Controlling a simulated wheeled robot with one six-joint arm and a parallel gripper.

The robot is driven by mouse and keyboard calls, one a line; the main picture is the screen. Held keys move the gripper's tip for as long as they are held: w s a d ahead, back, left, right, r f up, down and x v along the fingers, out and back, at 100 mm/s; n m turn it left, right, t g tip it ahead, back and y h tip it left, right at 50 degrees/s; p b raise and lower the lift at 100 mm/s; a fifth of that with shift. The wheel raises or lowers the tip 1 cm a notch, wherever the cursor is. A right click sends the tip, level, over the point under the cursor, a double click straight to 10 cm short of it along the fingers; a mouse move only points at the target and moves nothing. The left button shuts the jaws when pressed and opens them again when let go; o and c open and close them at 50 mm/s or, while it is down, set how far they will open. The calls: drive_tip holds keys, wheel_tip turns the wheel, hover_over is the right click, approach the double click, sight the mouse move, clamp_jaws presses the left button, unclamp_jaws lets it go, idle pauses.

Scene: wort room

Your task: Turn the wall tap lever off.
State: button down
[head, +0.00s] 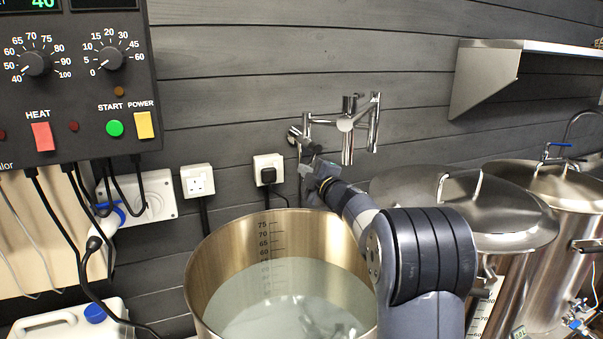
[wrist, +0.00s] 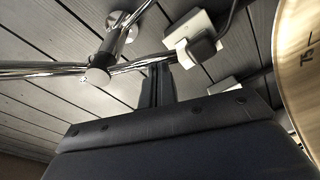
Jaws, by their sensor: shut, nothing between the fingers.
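The chrome wall tap (head: 346,125) is on the dark plank wall above the open steel pot. It has a crossbar, upright parts and a pipe reaching down. Which part is the lever, and how it is set, I cannot tell for sure. My gripper (head: 306,168) is just below the left end of the tap, over the pot's back rim. In the wrist view, my gripper (wrist: 160,70) is shut and empty, with its fingertips close to the chrome tap bar (wrist: 128,67). Whether they touch the bar I cannot tell.
The open pot (head: 212,250) holds pale liquid below my arm. Lidded steel pots (head: 470,205) stand to the right. A socket with a black plug (head: 268,172) is left of my gripper. A control box (head: 85,80) hangs at left, a steel shelf (head: 490,75) at upper right.

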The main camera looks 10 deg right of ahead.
drive_tip(key=shift+w+d+f+n+g+b, duration=0.1)
drive_tip(key=shift+d+f+n, duration=0.1)
drive_tip(key=shift+d+n, duration=0.4)
drive_tip(key=shift+w+d+f+n+g+b, duration=0.1)
drive_tip(key=shift+d+f+n, duration=0.1)
drive_tip(key=shift+n, duration=0.75)
drive_tip(key=shift+w+d+f+n+g+b, duration=0.1)
drive_tip(key=shift+d+f+n, duration=0.1)
drive_tip(key=shift+d+n, duration=0.4)
drive_tip(key=shift+a+n, duration=0.15)
drive_tip(key=shift+n, duration=0.1)
drive_tip(key=shift+s, duration=0.15)
